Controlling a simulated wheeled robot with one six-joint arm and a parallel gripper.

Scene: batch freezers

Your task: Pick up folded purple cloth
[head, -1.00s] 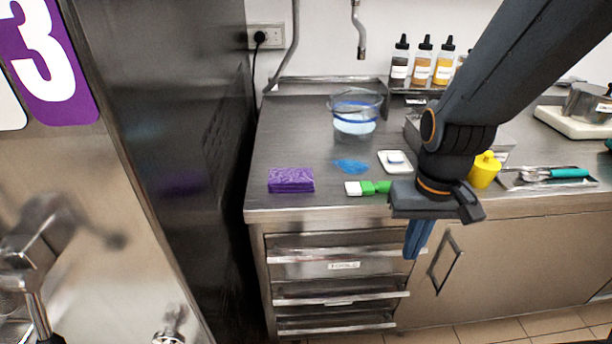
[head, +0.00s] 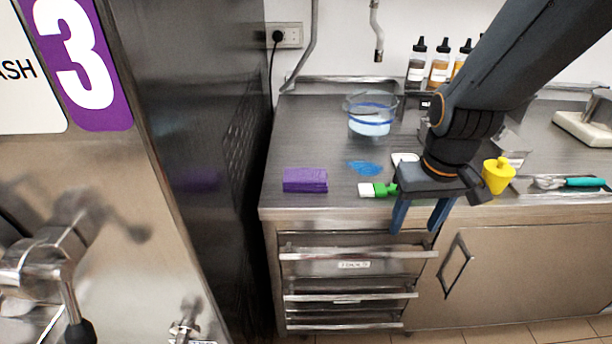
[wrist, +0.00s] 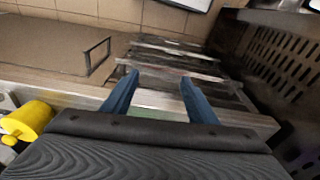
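The folded purple cloth (head: 305,180) lies flat near the left end of the steel counter, close to the front edge, in the head view. My gripper (head: 418,230) hangs over the counter's front edge, to the right of the cloth and apart from it. Its two blue fingers are spread with nothing between them. In the wrist view my gripper (wrist: 160,95) also shows open, with drawer fronts and the floor beyond the fingers. The cloth is not visible in the wrist view.
A green and white brush (head: 377,190) and a blue cloth (head: 364,168) lie between the purple cloth and my gripper. A glass bowl (head: 370,115) stands behind. A yellow object (head: 497,176) is right of my gripper. A tall steel freezer (head: 200,150) borders the counter's left.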

